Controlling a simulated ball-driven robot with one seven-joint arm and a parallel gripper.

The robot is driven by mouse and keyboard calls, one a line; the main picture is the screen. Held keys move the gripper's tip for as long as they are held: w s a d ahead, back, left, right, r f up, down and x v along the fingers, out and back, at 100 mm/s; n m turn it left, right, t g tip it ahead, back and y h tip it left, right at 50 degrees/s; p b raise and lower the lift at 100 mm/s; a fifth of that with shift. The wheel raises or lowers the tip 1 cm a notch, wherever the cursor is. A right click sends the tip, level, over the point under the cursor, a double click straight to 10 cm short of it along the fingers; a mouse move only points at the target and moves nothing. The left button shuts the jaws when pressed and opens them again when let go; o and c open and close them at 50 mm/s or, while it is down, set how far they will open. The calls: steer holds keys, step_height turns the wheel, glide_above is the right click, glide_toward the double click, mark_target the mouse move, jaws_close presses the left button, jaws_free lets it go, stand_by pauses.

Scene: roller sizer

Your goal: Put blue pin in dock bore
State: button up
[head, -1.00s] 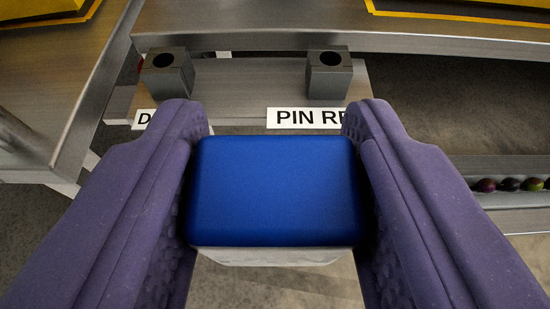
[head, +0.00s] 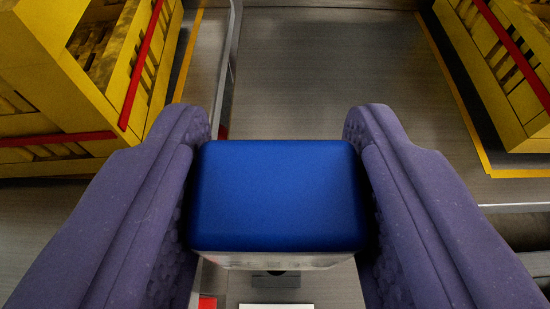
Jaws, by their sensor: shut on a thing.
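My gripper (head: 275,190) has two purple padded fingers shut on the blue pin (head: 276,192). The pin's blue block-shaped top fills the space between the fingers, and a paler grey part shows just below it. A dark grey block (head: 276,280) shows in part under the held pin, at the bottom of the view. The pin hides most of this block, so I cannot tell which bore it carries. The dock bore cannot be made out now.
A yellow crate (head: 60,90) with red strips stands at the left, and another yellow crate (head: 515,75) stands at the right. Between them lies a bare metal table surface (head: 320,65). A white label (head: 276,306) edges in at the bottom.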

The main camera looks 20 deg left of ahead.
mark_target(275, 242)
step_height(275, 242, down, 6)
steer(key=b, duration=0.5)
steer(key=shift+f, duration=1.9)
stand_by(1.2)
steer(key=o, duration=1.1)
steer(key=shift+s, duration=0.1)
steer(key=p+v, duration=0.3)
steer(key=v, duration=0.4)
steer(key=shift+s, duration=0.25)
steer(key=shift+d+r, duration=0.1)
